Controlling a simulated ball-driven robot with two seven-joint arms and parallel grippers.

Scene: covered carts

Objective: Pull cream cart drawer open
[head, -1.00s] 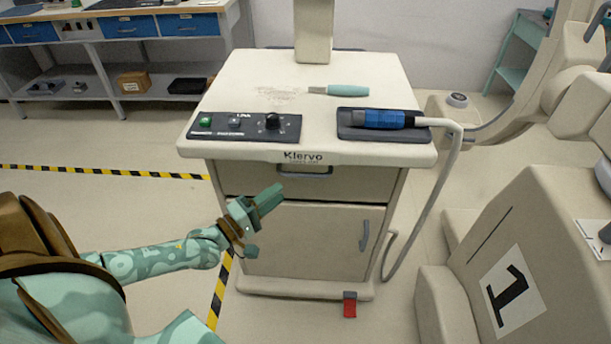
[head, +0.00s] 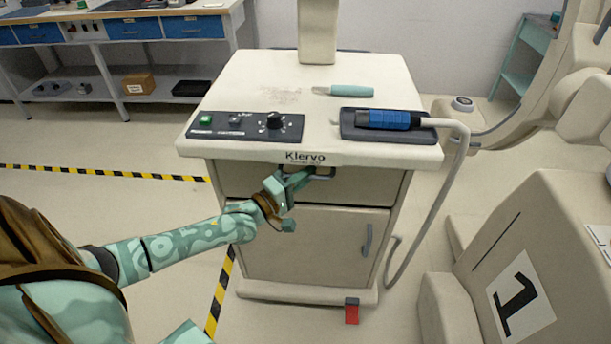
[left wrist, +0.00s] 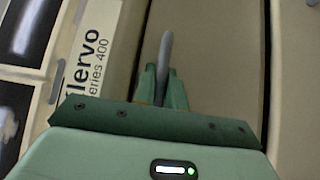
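The cream cart (head: 310,85) stands upright in the middle of the head view. Its drawer (head: 370,187) sits under the top, above a cabinet door, and its front looks flush with the body. The grey drawer handle (head: 322,171) is partly hidden by my left gripper (head: 304,178). In the left wrist view the handle (left wrist: 165,50) runs between the two green fingers of the left gripper (left wrist: 164,82). The fingers are close together on either side of it and look shut on it. My right gripper is in neither view.
On the cart top lie a control panel (head: 245,125), a teal-handled tool (head: 345,90) and a blue handpiece (head: 385,119) with a hanging hose. A cream unit marked 1 (head: 520,290) stands close on the right.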

